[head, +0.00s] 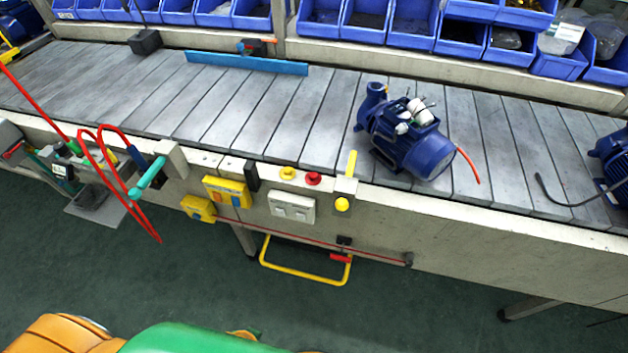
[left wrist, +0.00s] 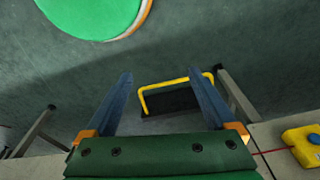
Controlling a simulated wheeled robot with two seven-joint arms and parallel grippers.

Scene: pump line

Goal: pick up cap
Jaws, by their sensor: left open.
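I cannot make out a separate cap with certainty in either view. A blue pump with a motor (head: 408,137) stands on the grey slatted conveyor (head: 255,105), right of centre in the head view. Small white parts (head: 415,117) sit on its top; I cannot tell whether one is a cap. My left gripper (left wrist: 160,77) is open and empty in the left wrist view, its two blue fingers spread above the green floor. It does not show in the head view. My right gripper is in neither view.
Blue bins (head: 410,22) line the back. A blue bar (head: 246,64) lies on the conveyor. Yellow boxes, buttons and a yellow bar handle (head: 305,278) are on the conveyor's front; the handle also shows beyond my left fingers (left wrist: 160,86). Another motor (head: 612,165) stands at right.

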